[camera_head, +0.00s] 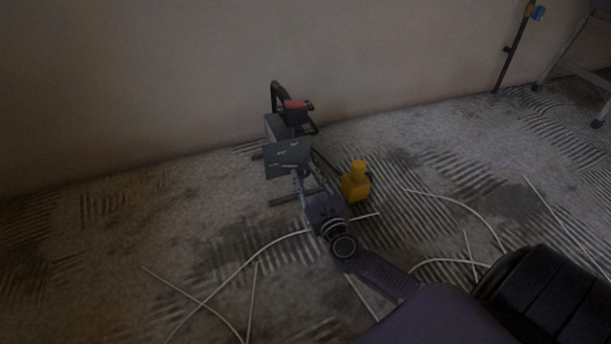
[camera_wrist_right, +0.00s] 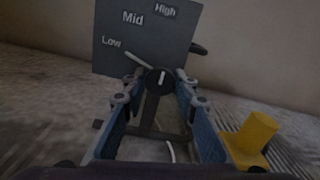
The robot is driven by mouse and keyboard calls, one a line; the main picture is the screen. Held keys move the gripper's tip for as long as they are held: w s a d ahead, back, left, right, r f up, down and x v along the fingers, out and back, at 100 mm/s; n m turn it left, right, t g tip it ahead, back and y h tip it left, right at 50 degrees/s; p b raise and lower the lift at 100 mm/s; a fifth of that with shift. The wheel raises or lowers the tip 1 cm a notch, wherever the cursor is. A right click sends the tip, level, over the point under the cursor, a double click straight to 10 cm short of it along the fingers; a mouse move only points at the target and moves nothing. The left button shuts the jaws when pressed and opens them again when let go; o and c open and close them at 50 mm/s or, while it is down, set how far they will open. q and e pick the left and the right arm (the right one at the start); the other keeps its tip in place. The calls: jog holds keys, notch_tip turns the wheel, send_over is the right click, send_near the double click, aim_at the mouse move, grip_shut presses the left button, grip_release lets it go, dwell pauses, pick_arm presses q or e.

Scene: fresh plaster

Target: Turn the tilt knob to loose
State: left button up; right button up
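A dark device (camera_head: 279,127) with a black handle and an orange-red part stands on the floor by the wall. Its grey panel (camera_head: 287,158) faces me. In the right wrist view the panel (camera_wrist_right: 150,38) reads Low, Mid and High, and a pale line below Low slants toward a black round knob (camera_wrist_right: 158,81) with a white mark. No "loose" label is readable. My right gripper (camera_wrist_right: 160,78) has its fingertips apart on either side of the knob; contact is not clear. In the head view the right gripper (camera_head: 304,178) is in front of the panel. My left gripper is not in view.
A yellow bottle-like object (camera_head: 356,183) stands just right of the gripper and also shows in the wrist view (camera_wrist_right: 249,138). Thin white cables or strips lie across the streaked floor. A ladder-like stand (camera_head: 570,62) and dark pole are far right. The left floor is mostly clear.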

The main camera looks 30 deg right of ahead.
jog(key=c, duration=0.3)
